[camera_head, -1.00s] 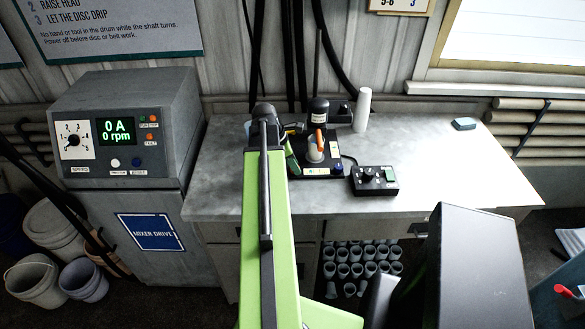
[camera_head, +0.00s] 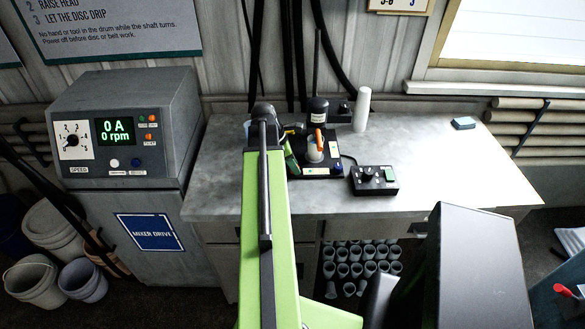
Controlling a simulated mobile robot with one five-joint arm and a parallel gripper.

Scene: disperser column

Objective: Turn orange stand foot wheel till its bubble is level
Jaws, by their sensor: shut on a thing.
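The small dark stand (camera_head: 320,168) is on the grey bench, with a dark motor head (camera_head: 318,105) above a pale cup (camera_head: 314,152). A blue knob (camera_head: 338,169) is at the base's right front corner. Small pale labels are on the base's front edge, but no bubble can be made out. My green arm reaches to the stand's left side and covers that part. My gripper's jaws are hidden behind the arm, so their contact with any wheel is not visible.
A black control box (camera_head: 373,180) with a cable is right of the stand. A white cylinder (camera_head: 362,109) stands behind it, and a blue-grey block (camera_head: 464,123) lies at the right. The bench (camera_head: 430,165) is clear between them. The mixer drive cabinet (camera_head: 125,125) is left.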

